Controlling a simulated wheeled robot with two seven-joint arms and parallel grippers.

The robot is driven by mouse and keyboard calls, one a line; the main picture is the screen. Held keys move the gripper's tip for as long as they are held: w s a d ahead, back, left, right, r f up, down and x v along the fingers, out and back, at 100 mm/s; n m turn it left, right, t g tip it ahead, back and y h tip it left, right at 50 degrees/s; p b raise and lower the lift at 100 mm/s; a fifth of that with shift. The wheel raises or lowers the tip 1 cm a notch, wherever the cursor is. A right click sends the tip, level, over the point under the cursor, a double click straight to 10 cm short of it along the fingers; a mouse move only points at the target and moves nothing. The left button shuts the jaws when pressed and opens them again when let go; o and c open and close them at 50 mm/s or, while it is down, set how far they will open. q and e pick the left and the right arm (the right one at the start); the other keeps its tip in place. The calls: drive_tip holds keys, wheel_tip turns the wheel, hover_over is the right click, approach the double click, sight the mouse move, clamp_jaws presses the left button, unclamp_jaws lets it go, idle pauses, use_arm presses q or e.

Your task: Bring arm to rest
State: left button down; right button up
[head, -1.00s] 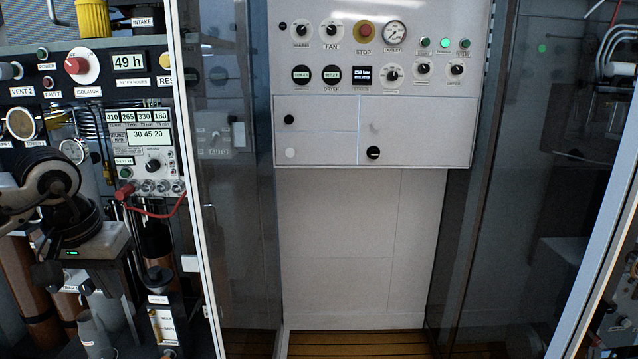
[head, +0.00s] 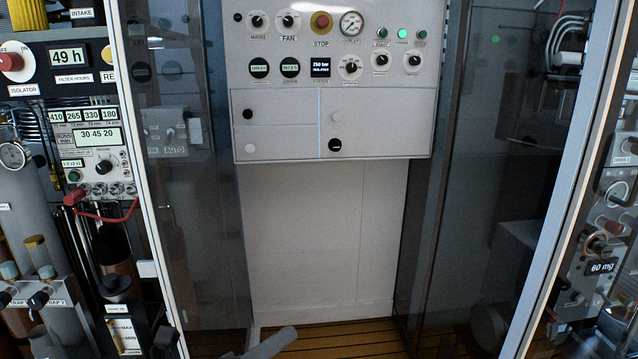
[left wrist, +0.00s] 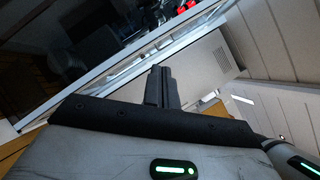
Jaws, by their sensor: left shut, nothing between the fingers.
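My left gripper (left wrist: 158,88) shows in the left wrist view with its two dark fingers together and nothing between them. It points at a glass-and-white-frame structure, with no contact visible. In the head view, only a grey piece at the bottom edge shows that may belong to my arm; the left fingers cannot be made out there. My right gripper is in neither view.
A white control panel (head: 336,67) with knobs, a gauge and a red stop button is ahead. Glass doors (head: 178,180) with pale frames stand at both sides. An instrument rack (head: 92,150) is at the left. Wooden floor (head: 340,340) is bare between the doors.

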use_arm(q)
drive_tip(key=a+f+n+t+y, duration=0.5)
drive_tip(key=f+n+y, duration=0.5)
drive_tip(key=n, duration=1)
drive_tip(key=s+a+f+n+g+y, duration=0.1)
drive_tip(key=s+f+n+g+y, duration=0.1)
drive_tip(key=s+f+n, duration=0.3)
drive_tip(key=s+a+f+n+g+y, duration=0.2)
drive_tip(key=s+f+n, duration=0.4)
drive_tip(key=f+n, duration=0.3)
drive_tip(key=shift+s+a+f+n+g+y, duration=0.25)
drive_tip(key=shift+n+g+y, duration=0.25)
drive_tip(key=shift+n+g, duration=0.3)
drive_tip(key=shift+w, duration=0.1)
